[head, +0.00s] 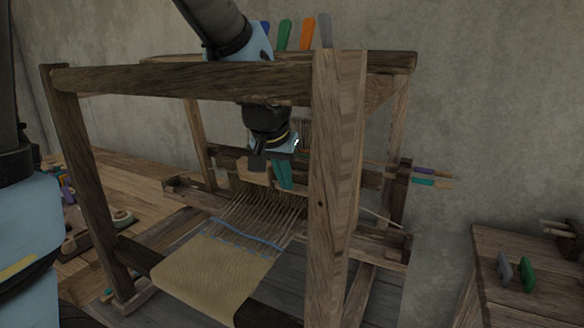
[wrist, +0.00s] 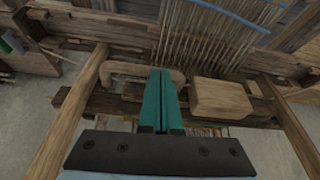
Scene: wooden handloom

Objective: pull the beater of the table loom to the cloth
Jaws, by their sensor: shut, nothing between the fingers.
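The table loom's tan cloth (head: 212,268) lies at the front, with a blue line across the warp threads (head: 262,212) behind it. My gripper (head: 286,186) reaches down inside the frame, its teal fingers shut together and empty, behind the open warp. In the wrist view my gripper (wrist: 160,74) is in front of a curved wooden handle (wrist: 130,69) on a dark crossbar that looks like the beater (wrist: 105,105). The fingers hide part of the handle; whether they touch it I cannot tell. A pale wooden block (wrist: 222,98) sits beside them on the right.
The loom's front post (head: 336,190) and top rail (head: 190,82) stand close around my arm. Coloured levers (head: 307,32) rise at the top. Shuttle-like sticks (head: 432,177) jut out at the right. A side table (head: 500,240) stands at the right.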

